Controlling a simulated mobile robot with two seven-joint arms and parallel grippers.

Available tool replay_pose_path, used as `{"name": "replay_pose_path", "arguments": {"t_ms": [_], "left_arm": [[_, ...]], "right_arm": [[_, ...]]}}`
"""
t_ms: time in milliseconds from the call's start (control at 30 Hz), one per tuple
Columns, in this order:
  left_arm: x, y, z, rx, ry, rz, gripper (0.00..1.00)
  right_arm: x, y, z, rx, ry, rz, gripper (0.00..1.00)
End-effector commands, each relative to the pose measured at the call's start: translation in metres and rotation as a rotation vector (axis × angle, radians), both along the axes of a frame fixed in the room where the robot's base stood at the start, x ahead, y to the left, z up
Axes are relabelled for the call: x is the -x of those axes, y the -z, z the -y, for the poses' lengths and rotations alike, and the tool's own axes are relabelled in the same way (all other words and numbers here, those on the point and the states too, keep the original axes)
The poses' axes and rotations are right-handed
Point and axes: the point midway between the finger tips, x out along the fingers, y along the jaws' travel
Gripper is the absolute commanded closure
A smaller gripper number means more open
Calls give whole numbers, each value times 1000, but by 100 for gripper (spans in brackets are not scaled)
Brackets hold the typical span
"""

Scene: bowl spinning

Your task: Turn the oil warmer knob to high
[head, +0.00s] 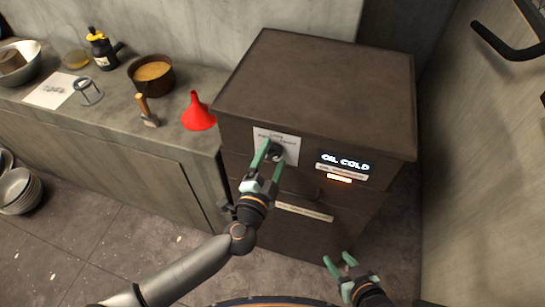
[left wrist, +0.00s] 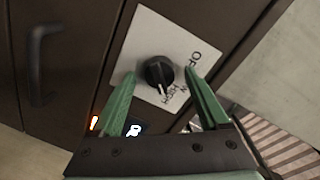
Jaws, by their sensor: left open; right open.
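The oil warmer knob (head: 278,152) is black and round on a white label plate (head: 291,147) on the front of the dark brown cabinet (head: 320,85). In the left wrist view the knob (left wrist: 158,73) has a white mark pointing down, towards printing on the plate that is partly hidden. My left gripper (head: 267,150) is open, its green fingers (left wrist: 160,75) on either side of the knob; I cannot tell whether they touch it. A lit sign (head: 345,161) beside the plate reads "OIL COLD". My right gripper (head: 339,262) is open and empty, low in front of the cabinet.
A counter on the left holds a red funnel (head: 198,113), a mallet (head: 147,111), a pot (head: 152,73), a dark bottle (head: 102,49) and a metal bowl (head: 30,50). Stacked bowls (head: 19,190) are at the far left. A door handle (head: 505,45) sticks out at the upper right.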

Motion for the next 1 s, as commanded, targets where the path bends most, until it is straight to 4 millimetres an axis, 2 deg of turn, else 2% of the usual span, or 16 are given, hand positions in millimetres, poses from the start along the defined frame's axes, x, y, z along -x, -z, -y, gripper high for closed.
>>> {"name": "replay_pose_path", "arguments": {"t_ms": [167,267,700,833,1000], "left_arm": [[3,-1,-1,1,-1,1,22],[13,-1,-4,1,0,-1,22],[96,-8,-31,1,1,-2,22],[109,-9,-35,0,1,-1,22],[114,-10,-37,0,0,0,22]], "right_arm": [[0,0,0,0,0,0,50],[0,0,0,0,0,0,50],[0,0,0,0,0,0,50],[0,0,0,0,0,0,50],[0,0,0,0,0,0,50]]}}
